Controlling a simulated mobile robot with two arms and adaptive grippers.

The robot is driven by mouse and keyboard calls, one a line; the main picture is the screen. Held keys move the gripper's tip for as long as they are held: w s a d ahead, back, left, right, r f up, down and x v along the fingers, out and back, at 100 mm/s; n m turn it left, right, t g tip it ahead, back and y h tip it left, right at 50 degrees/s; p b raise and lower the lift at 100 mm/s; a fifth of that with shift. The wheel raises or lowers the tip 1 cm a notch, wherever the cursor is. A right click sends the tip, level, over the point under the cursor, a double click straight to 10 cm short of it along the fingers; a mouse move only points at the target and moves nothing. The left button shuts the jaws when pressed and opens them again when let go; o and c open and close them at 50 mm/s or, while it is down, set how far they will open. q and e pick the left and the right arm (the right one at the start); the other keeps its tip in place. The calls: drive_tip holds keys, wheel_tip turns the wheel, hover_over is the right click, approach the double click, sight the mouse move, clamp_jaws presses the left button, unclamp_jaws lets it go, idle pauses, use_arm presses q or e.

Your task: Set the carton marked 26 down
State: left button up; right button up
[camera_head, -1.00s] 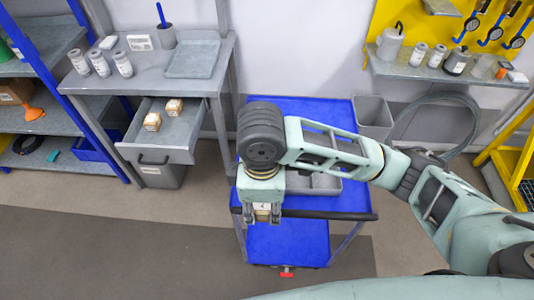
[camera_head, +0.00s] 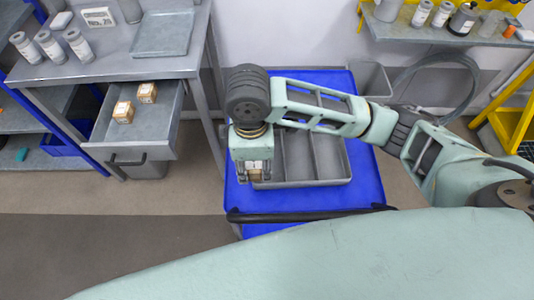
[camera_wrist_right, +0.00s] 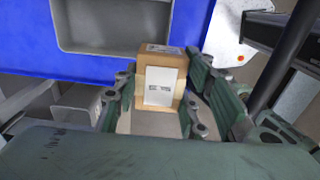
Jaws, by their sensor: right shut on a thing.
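A small tan carton with a white label shows between the fingers of my right gripper (camera_head: 254,172). My right gripper is shut on this carton (camera_wrist_right: 162,80) and holds it at the left edge of the blue cart (camera_head: 368,192), by the grey divided tray (camera_head: 330,165). The label's print is too small to read. In the right wrist view the carton is upright between the fingers, near the blue cart surface. Two similar cartons, one nearer (camera_head: 123,112) and one farther (camera_head: 147,92), lie in the open drawer (camera_head: 105,130). My left gripper is not seen.
A grey workbench (camera_head: 110,62) at the left bears several grey-white canisters, a small sign (camera_head: 98,17) and a flat tray (camera_head: 163,35). A grey bin (camera_head: 372,80) stands behind the cart. A wall shelf (camera_head: 420,35) holds more canisters. The cart's black handle (camera_head: 300,215) runs along its near edge.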

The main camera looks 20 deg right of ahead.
drive_tip(key=w+d+f, duration=0.1)
drive_tip(key=w, duration=0.1)
drive_tip(key=w+d+f, duration=0.2)
drive_tip(key=w+d+f+p, duration=0.1)
drive_tip(key=w+d, duration=0.1)
drive_tip(key=shift+w+d+f, duration=0.15)
drive_tip(key=shift+f, duration=0.25)
drive_tip(key=shift+w+d+f, duration=0.15)
drive_tip(key=shift+w+f, duration=0.05)
drive_tip(key=shift+w, duration=0.05)
wheel_tip(320, 180, down, 3)
drive_tip(key=shift+s+f+p, duration=0.1)
drive_tip(key=shift+p, duration=0.3)
drive_tip(key=shift+f, duration=0.4)
drive_tip(key=shift+f, duration=0.1)
drive_tip(key=o, duration=1.2)
drive_tip(key=shift+c, duration=0.2)
wheel_tip(320, 180, up, 12)
drive_tip(key=b, duration=0.1)
drive_tip(key=shift+b, duration=0.35)
